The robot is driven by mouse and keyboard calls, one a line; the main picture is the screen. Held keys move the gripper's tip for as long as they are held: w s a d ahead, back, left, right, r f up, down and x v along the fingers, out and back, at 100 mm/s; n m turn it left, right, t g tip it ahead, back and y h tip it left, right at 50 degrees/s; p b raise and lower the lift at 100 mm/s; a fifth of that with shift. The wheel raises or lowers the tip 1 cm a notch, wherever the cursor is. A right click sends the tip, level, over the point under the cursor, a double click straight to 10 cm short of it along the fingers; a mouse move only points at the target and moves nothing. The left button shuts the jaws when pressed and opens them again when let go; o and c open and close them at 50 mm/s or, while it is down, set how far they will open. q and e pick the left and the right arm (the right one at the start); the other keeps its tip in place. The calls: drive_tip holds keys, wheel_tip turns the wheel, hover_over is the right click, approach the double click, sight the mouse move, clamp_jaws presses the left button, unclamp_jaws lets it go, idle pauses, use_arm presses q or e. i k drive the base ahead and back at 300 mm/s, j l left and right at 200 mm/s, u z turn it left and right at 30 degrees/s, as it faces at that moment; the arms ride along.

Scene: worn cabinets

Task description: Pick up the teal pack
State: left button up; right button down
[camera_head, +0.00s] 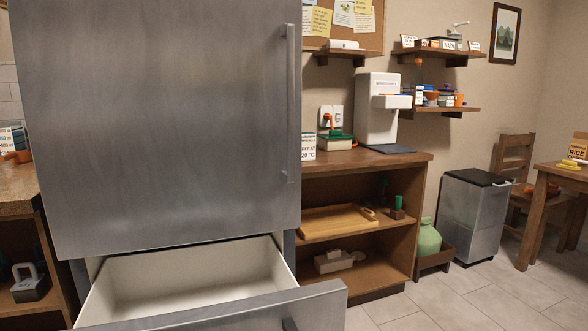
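I cannot make out any thing that is clearly a teal pack. A box with a green-teal top (336,139) sits on the wooden counter right of the fridge, with an orange item by it; it is too small to tell what it is. The grey fridge (160,120) fills the left half, its upper door shut. Its bottom drawer (215,311) is pulled out; the visible part of its pale inside is bare, and the part behind the front panel is hidden. Neither of my grippers is in view.
A wooden shelf unit (424,215) holds a wooden tray (337,222) and a white dispenser (378,110). A metal bin (474,219), a green sack (429,240), a chair (513,165) and a table (560,178) stand at right. The tiled floor (470,300) at lower right is clear.

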sight(309, 138)
drive_tip(key=i+l, duration=0.15)
drive_tip(key=l, duration=0.35)
drive_tip(key=i+l+u, duration=0.1)
drive_tip(key=l, duration=0.35)
drive_tip(key=i+l, duration=0.15)
drive_tip(key=l, duration=0.35)
drive_tip(key=i+l+u, duration=0.1)
drive_tip(key=l, duration=0.4)
drive_tip(key=i+l+u, duration=0.1)
drive_tip(key=l, duration=0.4)
drive_tip(key=i+l, duration=0.15)
drive_tip(key=l, duration=0.25)
drive_tip(key=i+l+u, duration=0.1)
drive_tip(key=l, duration=0.25)
drive_tip(key=i+l, duration=0.2)
drive_tip(key=l, duration=0.2)
drive_tip(key=u, duration=0.05)
